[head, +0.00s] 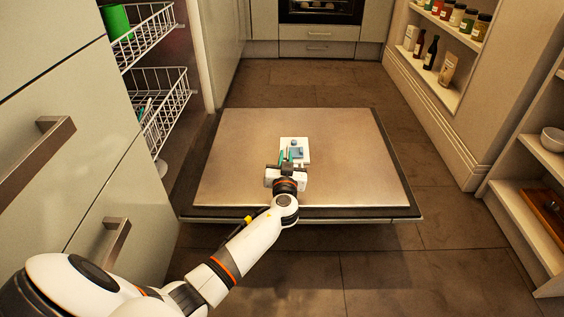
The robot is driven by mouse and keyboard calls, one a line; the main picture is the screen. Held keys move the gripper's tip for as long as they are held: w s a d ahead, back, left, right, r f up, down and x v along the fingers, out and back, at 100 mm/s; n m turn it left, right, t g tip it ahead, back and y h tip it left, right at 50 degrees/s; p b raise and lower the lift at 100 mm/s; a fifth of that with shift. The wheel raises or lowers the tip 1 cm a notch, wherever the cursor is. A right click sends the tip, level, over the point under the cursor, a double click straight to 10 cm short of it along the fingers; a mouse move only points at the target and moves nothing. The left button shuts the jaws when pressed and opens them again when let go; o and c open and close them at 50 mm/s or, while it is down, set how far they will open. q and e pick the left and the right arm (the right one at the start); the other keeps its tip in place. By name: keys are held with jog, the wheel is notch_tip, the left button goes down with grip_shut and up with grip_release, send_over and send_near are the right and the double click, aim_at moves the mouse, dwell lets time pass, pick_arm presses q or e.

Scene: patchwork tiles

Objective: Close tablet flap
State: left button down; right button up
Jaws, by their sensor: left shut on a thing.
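A flat door panel (340,180) lies lowered open in front of me. A small white dispenser (304,144) is set in its middle. A blue-grey tablet flap (298,152) and a small round blue part (294,143) show on it. My left gripper (288,156) reaches over the panel from the near side. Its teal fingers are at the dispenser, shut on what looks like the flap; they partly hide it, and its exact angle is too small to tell. My right gripper is out of view.
White wire baskets (165,105) stand at the left beside drawers with protruding handles (117,240). Shelves with jars and bottles (431,52) line the right. An oven (320,10) is at the back. The floor around the door panel is clear.

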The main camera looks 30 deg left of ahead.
pick_arm(q)
jog(key=shift+w+d+m+b, duration=0.25)
jog(key=shift+d+m+b, duration=0.05)
jog(key=shift+m, duration=0.8)
jog(key=c, duration=1.5)
grip_release()
jog(key=shift+d, duration=0.1)
